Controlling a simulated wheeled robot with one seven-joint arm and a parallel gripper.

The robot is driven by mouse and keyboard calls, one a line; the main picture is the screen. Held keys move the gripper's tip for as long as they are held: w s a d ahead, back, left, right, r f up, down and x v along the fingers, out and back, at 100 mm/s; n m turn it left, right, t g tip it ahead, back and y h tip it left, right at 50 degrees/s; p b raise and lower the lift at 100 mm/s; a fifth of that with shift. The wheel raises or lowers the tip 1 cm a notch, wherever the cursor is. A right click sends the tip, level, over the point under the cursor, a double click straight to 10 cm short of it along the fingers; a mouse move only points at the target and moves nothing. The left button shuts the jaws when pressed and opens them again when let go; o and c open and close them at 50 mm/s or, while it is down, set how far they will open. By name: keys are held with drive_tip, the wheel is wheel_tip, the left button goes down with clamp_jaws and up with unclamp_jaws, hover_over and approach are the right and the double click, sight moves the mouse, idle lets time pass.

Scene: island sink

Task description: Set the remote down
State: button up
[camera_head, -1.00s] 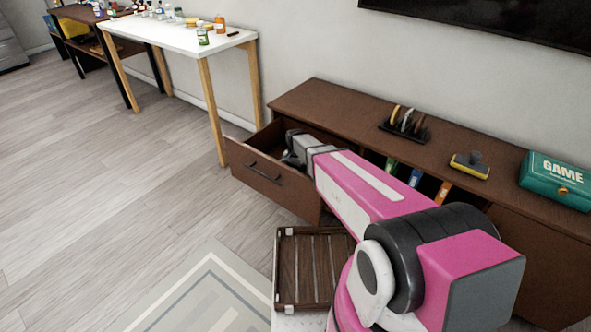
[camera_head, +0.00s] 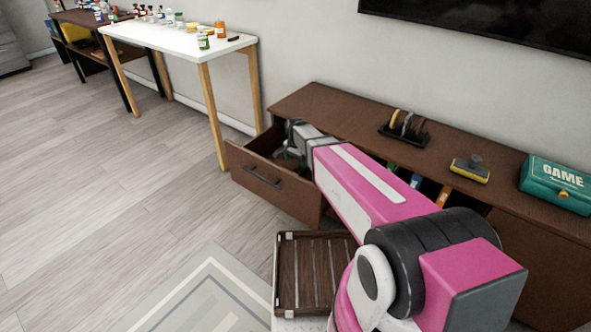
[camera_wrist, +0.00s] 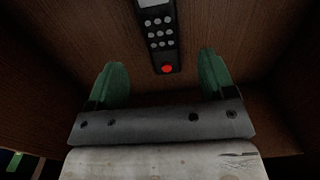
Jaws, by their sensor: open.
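The remote (camera_wrist: 159,38) is dark with grey buttons and a red button at its near end. In the wrist view it lies on the brown wooden floor of the open drawer (camera_head: 268,181), at the top middle. My gripper (camera_wrist: 162,78) is open, its two green fingertips apart with nothing between them. The remote's near end is just beyond and between the fingertips in that view. In the head view my gripper is over the drawer, largely hidden by my arm, and the remote cannot be seen there.
The drawer belongs to a low brown cabinet (camera_head: 350,117). On its top are a black rack (camera_head: 405,127), a yellow-and-grey block (camera_head: 470,168) and a green GAME box (camera_head: 556,183). A slatted wooden crate (camera_head: 285,272) stands in front. A white table (camera_head: 180,38) is at the back left.

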drive_tip(key=shift+r, duration=2.35)
